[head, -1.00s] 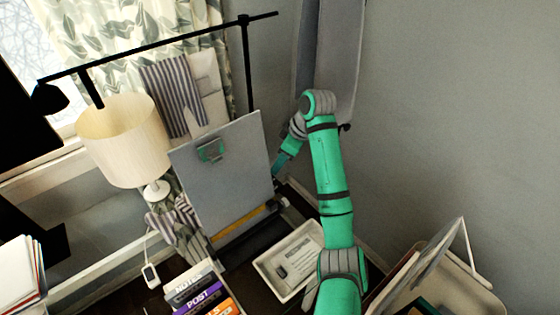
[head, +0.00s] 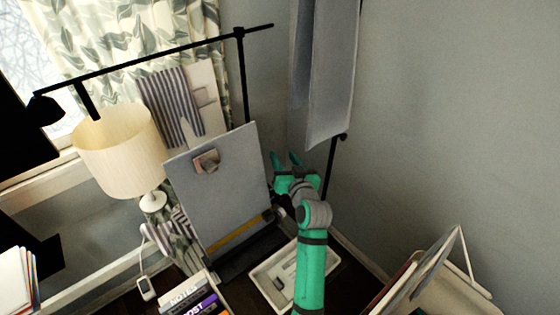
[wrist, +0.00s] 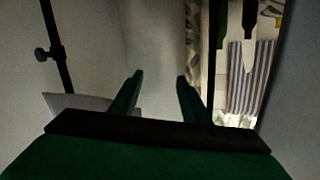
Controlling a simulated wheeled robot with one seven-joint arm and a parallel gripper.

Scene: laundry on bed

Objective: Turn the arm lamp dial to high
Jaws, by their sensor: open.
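The black arm lamp (head: 150,58) has a long slanting boom, with its small head (head: 44,109) at the left and its upright pole (head: 245,80) at the right, behind the clipboard. I cannot make out a dial clearly on it. My gripper (head: 286,157) is open and empty, fingers pointing up, right of the clipboard and right of the lamp pole's lower part. In the wrist view the open fingers (wrist: 160,79) have nothing between them. A dark pole with a small knob (wrist: 41,54) shows at the left there; I cannot tell which stand it belongs to.
A grey clipboard (head: 215,200) stands left of my gripper. A grey hanging panel (head: 325,70) and a black pole (head: 331,170) are close on its right. A white tray (head: 262,277) lies below. A cream table lamp (head: 120,150) stands left. The right wall is bare.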

